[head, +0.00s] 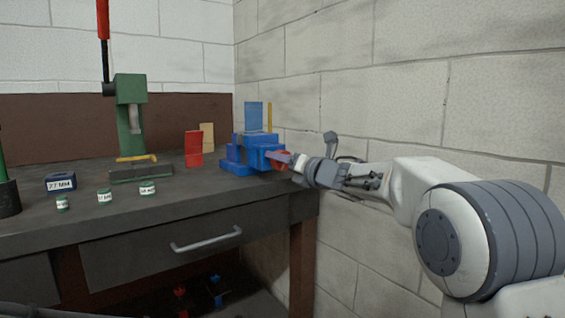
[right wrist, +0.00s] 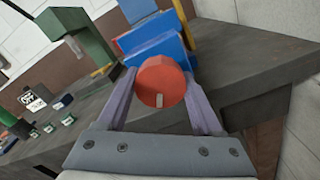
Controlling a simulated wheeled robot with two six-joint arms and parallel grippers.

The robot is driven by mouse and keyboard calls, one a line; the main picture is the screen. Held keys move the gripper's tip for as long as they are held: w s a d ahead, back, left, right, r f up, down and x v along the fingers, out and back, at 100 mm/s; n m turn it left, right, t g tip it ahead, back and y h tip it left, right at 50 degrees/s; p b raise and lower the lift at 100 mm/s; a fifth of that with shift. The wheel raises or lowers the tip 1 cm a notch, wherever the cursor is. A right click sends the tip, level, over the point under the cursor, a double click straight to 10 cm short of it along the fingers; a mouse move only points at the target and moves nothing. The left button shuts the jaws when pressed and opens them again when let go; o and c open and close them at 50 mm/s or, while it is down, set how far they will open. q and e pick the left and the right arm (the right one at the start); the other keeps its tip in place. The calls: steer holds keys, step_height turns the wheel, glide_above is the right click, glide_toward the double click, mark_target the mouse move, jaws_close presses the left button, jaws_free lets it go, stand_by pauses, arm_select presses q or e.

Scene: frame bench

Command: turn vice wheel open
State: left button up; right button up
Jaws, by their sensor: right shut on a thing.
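The blue vice (head: 246,154) stands at the right end of the bench, near the block wall. Its round red wheel (right wrist: 161,80) faces my right wrist camera and has a small pale mark low on its face. My right gripper (head: 284,161) reaches in from the right. In the right wrist view its two purple fingers (right wrist: 163,98) lie on either side of the wheel and are shut on it. In the head view the fingers and wrist hide most of the wheel. My left gripper is not in view.
A green press (head: 130,105) with a red-handled lever stands at the back left of the dark bench (head: 200,202). A red block (head: 194,149), a blue labelled box (head: 61,182) and several small labelled jars (head: 104,196) stand on the bench. A drawer handle (head: 206,239) juts from the front.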

steer(key=shift+f, duration=0.15)
steer(key=o, duration=1.3)
steer(key=shift+o, duration=0.2)
steer(key=v, duration=1)
steer(key=shift+s+d, duration=0.2)
